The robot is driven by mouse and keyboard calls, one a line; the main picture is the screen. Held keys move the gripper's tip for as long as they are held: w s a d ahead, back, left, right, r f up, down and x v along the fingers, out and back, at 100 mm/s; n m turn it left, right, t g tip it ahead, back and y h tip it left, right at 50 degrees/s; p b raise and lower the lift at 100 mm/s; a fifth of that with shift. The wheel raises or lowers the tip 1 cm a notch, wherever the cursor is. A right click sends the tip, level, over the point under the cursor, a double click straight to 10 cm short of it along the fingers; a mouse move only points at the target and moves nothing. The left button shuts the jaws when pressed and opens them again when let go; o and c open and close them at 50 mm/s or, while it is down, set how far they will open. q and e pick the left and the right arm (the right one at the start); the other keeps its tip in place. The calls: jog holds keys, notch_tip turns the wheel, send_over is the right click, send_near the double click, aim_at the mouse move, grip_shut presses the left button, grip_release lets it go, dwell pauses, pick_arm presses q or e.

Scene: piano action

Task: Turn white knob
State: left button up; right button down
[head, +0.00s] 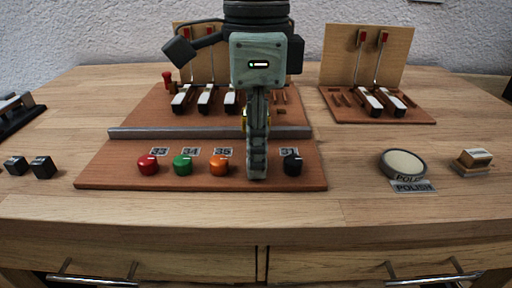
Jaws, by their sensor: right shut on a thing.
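My right gripper (257,175) points down into the row of knobs at the front of the wooden piano-action board (110,175). It is shut at the place between the orange knob (219,165) and the black knob (292,164). Its fingers hide what they hold there; by its place in the row this is the white knob, of which I see no clear part. The red knob (148,164) and the green knob (183,165) stand further left. Number labels lie behind the visible knobs. My left gripper is not in view.
A grey rail (140,133) crosses the board behind the knobs, with white keys (204,98) beyond it. A second key model (370,118) stands at the back right. A round polish tin (403,163) and a small block (473,160) are at right, two black blocks (42,167) at left.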

jog(key=shift+f+n, duration=0.15)
jog(key=shift+n, duration=0.35)
jog(key=shift+n+b, duration=0.35)
jog(key=shift+n, duration=0.55)
jog(key=c, duration=1.3)
grip_release()
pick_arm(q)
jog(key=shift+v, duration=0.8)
pick_arm(e)
notch_tip(320, 180, up, 12)
jog(key=shift+r, duration=0.15)
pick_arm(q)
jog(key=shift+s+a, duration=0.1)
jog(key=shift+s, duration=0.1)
pick_arm(e)
jog(key=shift+s, duration=0.1)
